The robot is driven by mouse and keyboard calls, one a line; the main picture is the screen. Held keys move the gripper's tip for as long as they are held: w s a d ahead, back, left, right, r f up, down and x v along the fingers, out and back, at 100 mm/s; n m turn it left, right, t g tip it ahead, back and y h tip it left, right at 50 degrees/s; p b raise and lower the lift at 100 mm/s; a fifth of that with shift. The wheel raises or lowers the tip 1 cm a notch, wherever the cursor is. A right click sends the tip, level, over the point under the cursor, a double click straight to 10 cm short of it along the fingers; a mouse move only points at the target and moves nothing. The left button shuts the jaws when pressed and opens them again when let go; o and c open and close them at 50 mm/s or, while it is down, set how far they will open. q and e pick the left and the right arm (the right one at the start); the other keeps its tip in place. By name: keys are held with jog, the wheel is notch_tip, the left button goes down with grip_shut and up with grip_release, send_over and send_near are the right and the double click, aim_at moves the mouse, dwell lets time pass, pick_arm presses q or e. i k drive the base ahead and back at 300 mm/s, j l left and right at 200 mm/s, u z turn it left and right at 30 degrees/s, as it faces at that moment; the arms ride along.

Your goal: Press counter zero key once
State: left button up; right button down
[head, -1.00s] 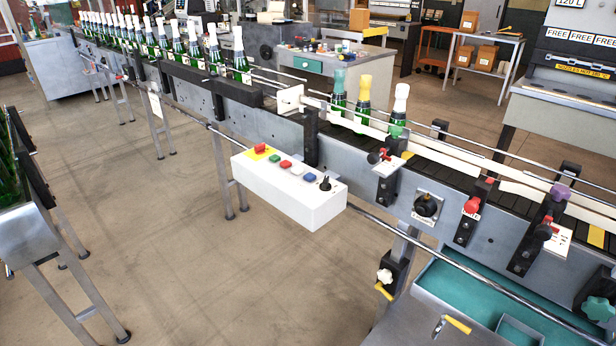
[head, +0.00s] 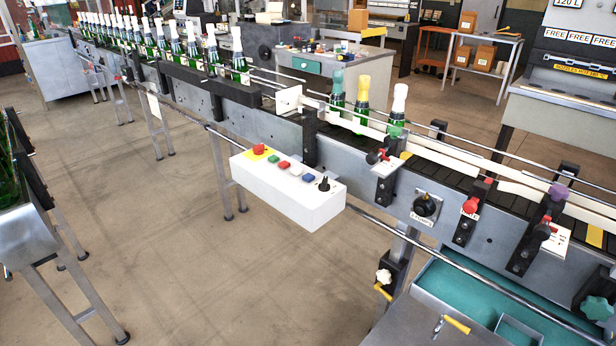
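A white control box (head: 290,206) is mounted on the front of the conveyor, near the middle of the head view. Its sloping top carries a red mushroom button (head: 258,149) on a yellow plate, a green key (head: 273,159), a red key (head: 284,166), a white key (head: 296,171), a blue key (head: 308,178) and a black selector knob (head: 324,184). Any lettering by these keys is too small to read, so I cannot tell which is the counter zero key. Neither of my grippers is in view, and nothing covers the keys.
The conveyor (head: 285,137) runs diagonally, with green bottles queued at the far left and three capped bottles (head: 362,108) past the white gate. Black clamps and knobs (head: 425,206) stick out along its front. A metal frame stands at left. The floor (head: 190,270) before the box is clear.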

aim_at(309, 178)
jog(key=i+j+z, duration=0.35)
jog(key=i, duration=0.3)
jog(key=i+j+z, duration=0.35)
jog(key=i+j, duration=0.2)
jog(key=i+j+z, duration=0.35)
jog(key=i+j, duration=0.2)
jog(key=j, duration=0.1)
